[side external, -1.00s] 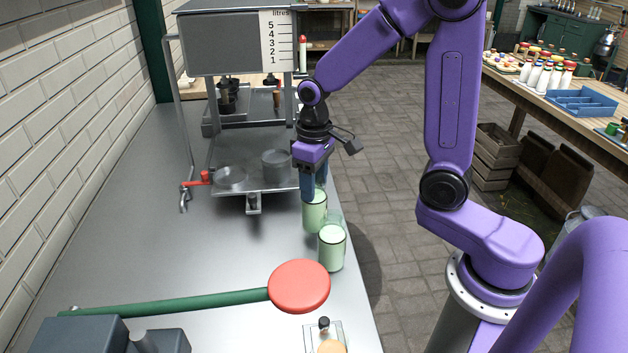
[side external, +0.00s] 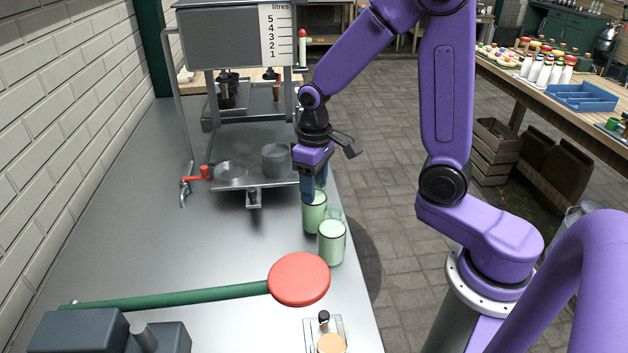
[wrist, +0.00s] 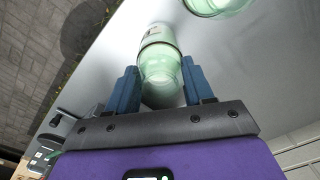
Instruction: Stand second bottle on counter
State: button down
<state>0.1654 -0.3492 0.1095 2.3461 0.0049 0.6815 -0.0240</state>
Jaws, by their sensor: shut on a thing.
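My gripper (side external: 314,190) points down over the right edge of the counter (side external: 120,235), shut on a pale green glass bottle (side external: 314,217). This bottle looks upright; I cannot tell whether its base touches the counter. In the wrist view, the held bottle (wrist: 157,62) shows between the two blue fingers (wrist: 160,92), its neck end towards the gripper. A second, similar bottle (side external: 331,246) stands upright on the counter, just nearer the side camera. It also shows, cut off, at the top of the wrist view (wrist: 215,4). The fingers hide the held bottle's top in the side view.
A grey tank with a litres scale (side external: 276,35) and a metal shelf (side external: 250,180) stand behind and left of the gripper. A red paddle (side external: 299,279) on a green handle lies in front. The counter's middle left is clear. A side table (side external: 560,100) is beyond the aisle.

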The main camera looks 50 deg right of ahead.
jog(key=shift+f, duration=0.3)
dwell(0.5)
jog(key=shift+c, duration=1.8)
grip_release()
jog(key=shift+c, duration=1)
jog(key=shift+r, duration=4)
